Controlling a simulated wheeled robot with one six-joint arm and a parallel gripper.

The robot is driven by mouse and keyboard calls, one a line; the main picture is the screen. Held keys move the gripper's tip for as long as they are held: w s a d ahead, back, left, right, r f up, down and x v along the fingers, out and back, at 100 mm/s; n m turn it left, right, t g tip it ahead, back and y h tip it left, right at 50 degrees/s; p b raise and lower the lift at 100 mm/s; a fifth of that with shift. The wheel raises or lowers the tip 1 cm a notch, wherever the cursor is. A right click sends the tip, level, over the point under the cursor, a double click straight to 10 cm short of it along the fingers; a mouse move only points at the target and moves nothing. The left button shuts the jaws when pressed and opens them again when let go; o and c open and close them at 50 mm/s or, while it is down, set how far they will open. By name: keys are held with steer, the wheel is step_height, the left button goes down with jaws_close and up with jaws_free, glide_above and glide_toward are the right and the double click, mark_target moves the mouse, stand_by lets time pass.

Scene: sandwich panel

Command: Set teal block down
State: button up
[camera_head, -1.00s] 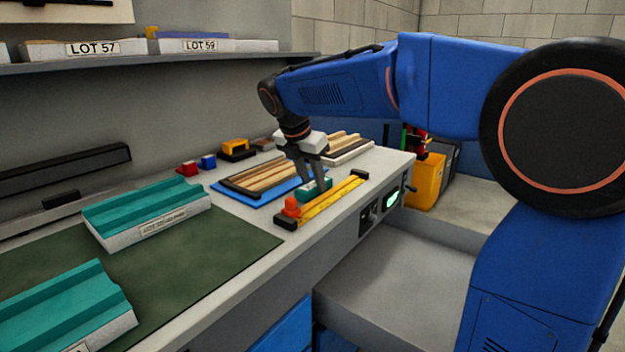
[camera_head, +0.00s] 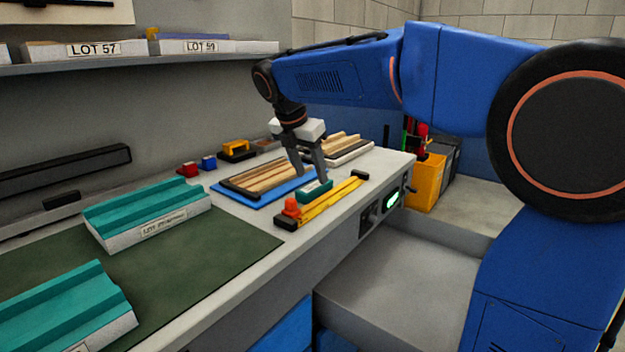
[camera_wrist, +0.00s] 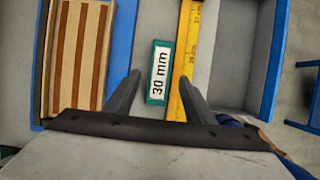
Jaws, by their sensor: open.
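The teal block (camera_head: 316,190) lies on the workbench between the blue board with wooden strips and the yellow ruler. In the wrist view the teal block (camera_wrist: 152,84) carries a white label reading "30 mm" and lies beside the ruler, close to its edge. My gripper (camera_head: 311,180) is just above the block with its fingers spread. In the wrist view the fingers of my gripper (camera_wrist: 160,86) stand apart, and the block shows between and beyond them. Nothing is held.
The yellow ruler (camera_head: 335,200) has black ends and an orange-red piece at its near end. The wooden-strip panel (camera_head: 268,178) lies on a blue board (camera_head: 233,198). Teal-topped blocks (camera_head: 150,205) stand on the green mat (camera_head: 220,245). Red and blue cubes (camera_head: 188,169) sit behind.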

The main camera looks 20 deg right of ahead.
steer(key=v, duration=0.8)
steer(key=s+d+f+m+y, duration=0.1)
steer(key=s+d+f+m, duration=0.4)
steer(key=s, duration=0.3)
steer(key=s+d+f+m+y, duration=0.1)
steer(key=s+d+f+m, duration=0.2)
steer(key=s+f+m, duration=0.35)
steer(key=s+d+f+m+t+y, duration=0.1)
steer(key=s+d+f+m+t, duration=0.1)
steer(key=s+f+m, duration=1.1)
steer(key=s+f, duration=0.1)
steer(key=s, duration=0.2)
steer(key=shift+s+d+m+y, duration=0.15)
steer(key=shift+d+m+y, duration=0.2)
steer(key=shift+y, duration=0.05)
steer(key=shift+r, duration=0.1)
